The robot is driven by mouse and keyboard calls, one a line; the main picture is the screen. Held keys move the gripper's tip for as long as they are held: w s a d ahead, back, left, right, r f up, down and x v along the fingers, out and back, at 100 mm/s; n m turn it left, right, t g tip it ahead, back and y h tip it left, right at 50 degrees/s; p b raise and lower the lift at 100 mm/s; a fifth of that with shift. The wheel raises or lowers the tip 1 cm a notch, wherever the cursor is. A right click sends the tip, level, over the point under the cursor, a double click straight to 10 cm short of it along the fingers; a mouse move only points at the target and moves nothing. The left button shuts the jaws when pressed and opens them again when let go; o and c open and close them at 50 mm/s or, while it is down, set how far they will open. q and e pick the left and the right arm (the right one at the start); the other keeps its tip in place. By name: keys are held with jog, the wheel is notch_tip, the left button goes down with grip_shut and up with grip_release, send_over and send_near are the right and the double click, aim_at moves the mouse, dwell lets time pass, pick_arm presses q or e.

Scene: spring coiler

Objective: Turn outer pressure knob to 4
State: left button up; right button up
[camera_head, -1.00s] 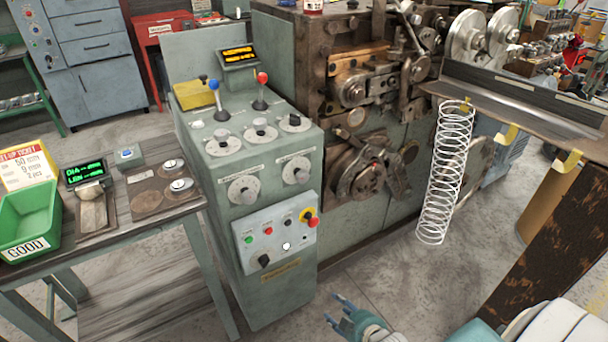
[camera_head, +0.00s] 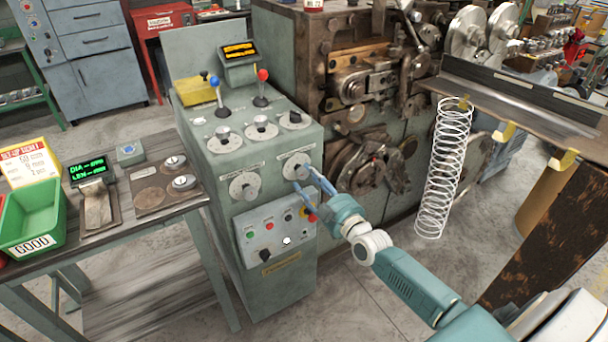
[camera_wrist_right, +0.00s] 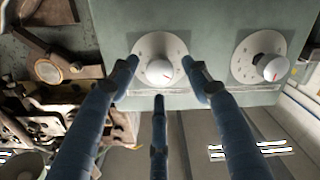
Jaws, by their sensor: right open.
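Two dial knobs sit side by side on the upper front face of the grey-green console. The right knob (camera_head: 296,166) has a round white scale plate, and my right gripper (camera_head: 304,178) is right in front of it. The left knob (camera_head: 244,186) stands free. In the right wrist view, the right knob (camera_wrist_right: 160,71) shows a pale cap with a red mark, between the spread fingers of my right gripper (camera_wrist_right: 160,76). The fingers look open around it; I cannot tell whether they touch. The left knob (camera_wrist_right: 272,68) is beside it. The scale numbers and labels are unreadable.
Just below is a button panel (camera_head: 270,232) with a red and yellow stop button (camera_head: 308,214), close under my fingers. Levers (camera_head: 262,88) and small knobs stand on the console top. The coiling machine (camera_head: 375,80) and a hanging spring (camera_head: 443,165) are to the right.

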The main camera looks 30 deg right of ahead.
aim_at(305, 175)
jog(key=shift+w, duration=1.65)
jog(key=c, duration=1.1)
jog(key=shift+c, duration=0.2)
jog(key=m+b, duration=0.1)
jog(key=m, duration=0.4)
jog(key=shift+m, duration=0.3)
jog(key=m+b, duration=0.1)
jog(key=m, duration=0.5)
